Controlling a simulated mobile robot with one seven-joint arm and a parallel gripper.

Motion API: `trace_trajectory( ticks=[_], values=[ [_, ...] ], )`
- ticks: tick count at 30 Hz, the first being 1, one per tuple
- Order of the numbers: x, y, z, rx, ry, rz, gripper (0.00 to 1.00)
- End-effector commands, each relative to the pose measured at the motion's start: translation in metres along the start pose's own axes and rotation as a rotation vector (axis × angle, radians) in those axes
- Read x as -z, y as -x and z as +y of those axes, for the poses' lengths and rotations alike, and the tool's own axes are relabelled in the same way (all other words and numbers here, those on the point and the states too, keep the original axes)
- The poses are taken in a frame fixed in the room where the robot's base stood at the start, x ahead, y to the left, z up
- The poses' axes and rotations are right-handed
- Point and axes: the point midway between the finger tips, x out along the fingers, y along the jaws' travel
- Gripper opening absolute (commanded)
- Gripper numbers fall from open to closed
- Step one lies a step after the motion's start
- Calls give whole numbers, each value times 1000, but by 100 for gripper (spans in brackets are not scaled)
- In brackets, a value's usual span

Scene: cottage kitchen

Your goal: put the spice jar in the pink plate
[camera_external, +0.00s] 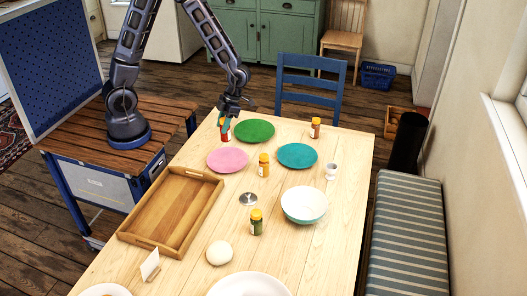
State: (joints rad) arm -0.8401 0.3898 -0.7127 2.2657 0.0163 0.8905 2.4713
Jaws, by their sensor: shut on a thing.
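My gripper (227,122) is at the far left part of the table, shut on a small red spice jar (224,134). The fingers partly hide the jar, and its label and lid are too small to make out. The jar is just above or at the far rim of the pink plate (228,162); I cannot tell whether it touches. The middle of the pink plate is empty.
Other jars stand at the orange jar (264,166), brown jar (315,128) and green jar (256,223). A wooden tray (172,212) and bowl (304,205) are nearer.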

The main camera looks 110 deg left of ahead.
Motion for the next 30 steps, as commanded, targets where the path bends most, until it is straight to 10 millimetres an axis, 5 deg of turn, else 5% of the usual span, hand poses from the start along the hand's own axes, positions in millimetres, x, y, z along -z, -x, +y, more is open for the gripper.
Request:
trace_trajectory(
  ticks=[9, 30],
  values=[
    [-22, -56, 0, -1, -1, 3, 12],
    [-44, -105, 0, 0, 2, 0, 12]
  ],
)
